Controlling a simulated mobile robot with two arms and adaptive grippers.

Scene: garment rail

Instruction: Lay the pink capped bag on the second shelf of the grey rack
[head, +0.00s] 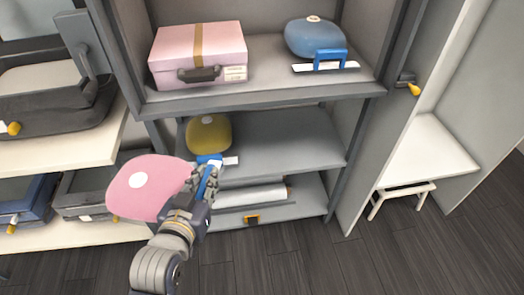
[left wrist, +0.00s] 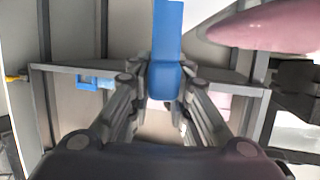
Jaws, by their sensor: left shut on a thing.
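The pink capped bag (head: 147,188), a rounded pink shape with a white cap, is held in the air in front of the grey rack's left side. My left gripper (head: 206,180) is shut on its blue handle, which shows between the fingers in the left wrist view (left wrist: 165,80). The pink body shows at upper right there (left wrist: 270,28). The grey rack's middle shelf (head: 285,145) carries a yellow capped bag (head: 208,133) at its left; its centre and right are bare. The held bag and gripper overlap the shelf's left front in the head view. My right gripper is not in view.
The shelf above (head: 265,95) holds a pink suitcase (head: 198,50) and a blue capped bag (head: 314,36). The bottom shelf (head: 308,200) holds a pale roll (head: 250,194). Dark cases stand on white shelves at left. A white stool (head: 402,190) stands at right.

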